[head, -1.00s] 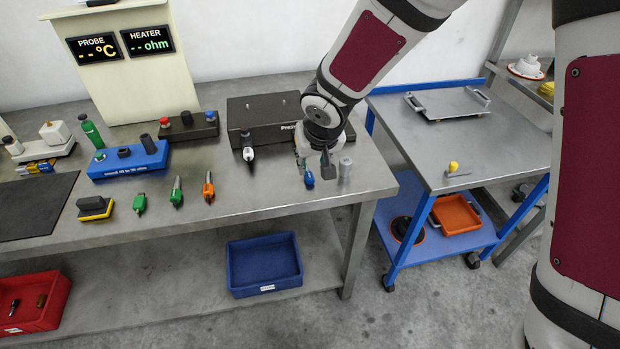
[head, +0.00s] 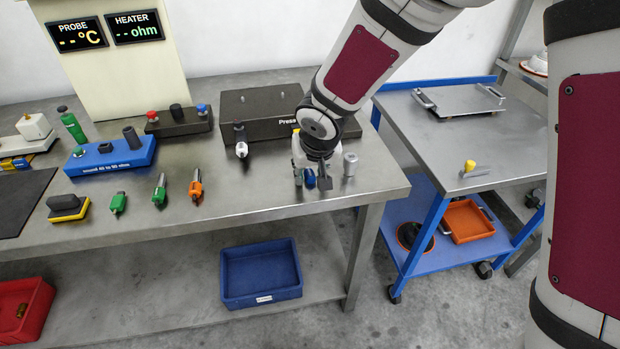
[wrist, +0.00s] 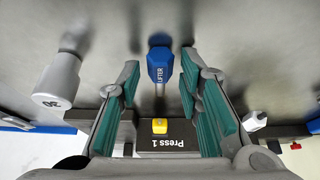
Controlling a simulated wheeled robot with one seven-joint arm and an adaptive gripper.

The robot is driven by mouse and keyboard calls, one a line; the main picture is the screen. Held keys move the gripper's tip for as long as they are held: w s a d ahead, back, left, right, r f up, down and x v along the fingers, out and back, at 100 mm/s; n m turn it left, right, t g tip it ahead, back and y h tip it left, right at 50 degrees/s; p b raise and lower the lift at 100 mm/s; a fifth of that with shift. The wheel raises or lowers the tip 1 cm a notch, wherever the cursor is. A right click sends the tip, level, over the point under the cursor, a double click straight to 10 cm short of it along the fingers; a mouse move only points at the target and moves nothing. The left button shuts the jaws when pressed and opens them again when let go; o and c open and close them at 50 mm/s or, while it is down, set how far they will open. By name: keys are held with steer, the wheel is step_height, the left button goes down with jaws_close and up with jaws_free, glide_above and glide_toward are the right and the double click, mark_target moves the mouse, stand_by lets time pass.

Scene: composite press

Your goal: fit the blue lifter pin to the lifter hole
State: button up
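The blue lifter pin (head: 309,179) is on the bench near its front right edge. In the wrist view its blue head (wrist: 160,65), marked LIFTER, lies between the two teal-padded fingers, with clear gaps on both sides. My gripper (wrist: 160,95) is open and not touching it. In the head view my gripper (head: 322,172) is just above and beside the pin and partly hides it. The black press (head: 262,112), labelled Press 1, stands behind; its label shows in the wrist view (wrist: 170,143). I cannot make out the lifter hole.
A grey cylinder (head: 350,164) stands close to the right of my gripper. A white-and-black tool (head: 241,143) is at the press front. Green and orange tools (head: 195,187) lie to the left. A blue trolley (head: 440,187) is at the right.

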jaws_close()
steer(key=shift+r+p, duration=0.4)
steer(key=shift+r, duration=0.15)
stand_by(0.7)
steer(key=shift+r+p, duration=2.2)
steer(key=shift+r, duration=0.2)
steer(key=c, duration=0.5)
jaws_free()
steer(key=shift+c, duration=0.2)
jaws_close()
